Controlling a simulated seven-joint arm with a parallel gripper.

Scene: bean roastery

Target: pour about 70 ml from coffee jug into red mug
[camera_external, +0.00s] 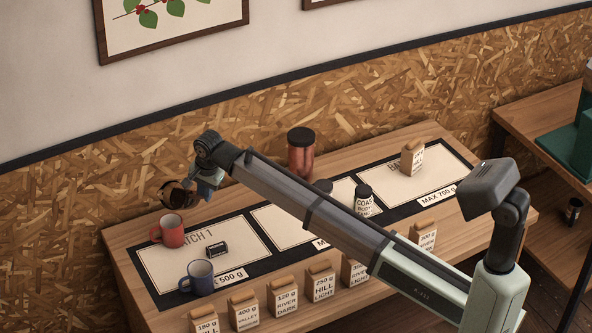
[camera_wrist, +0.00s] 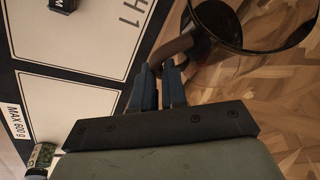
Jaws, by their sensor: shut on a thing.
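The coffee jug (camera_external: 176,195) is dark and glassy, held up near the table's far left corner. My gripper (camera_external: 205,188) is shut on its brown handle. In the wrist view, my gripper's fingers (camera_wrist: 159,88) close on the handle and the jug's dark round body (camera_wrist: 232,28) shows beyond it, over floor. I cannot tell its tilt or coffee level. The red mug (camera_external: 172,232) stands upright on the table's left end, just below the jug in the picture. The mug is out of the wrist view, and its contents do not show clearly.
A blue mug (camera_external: 200,278) stands nearer the front, and a small black block (camera_external: 217,249) lies on the mat. Several labelled bags (camera_external: 321,282) line the front edge. A red-brown canister (camera_external: 300,153) stands at the back. Dark jars (camera_external: 363,201) stand near my arm.

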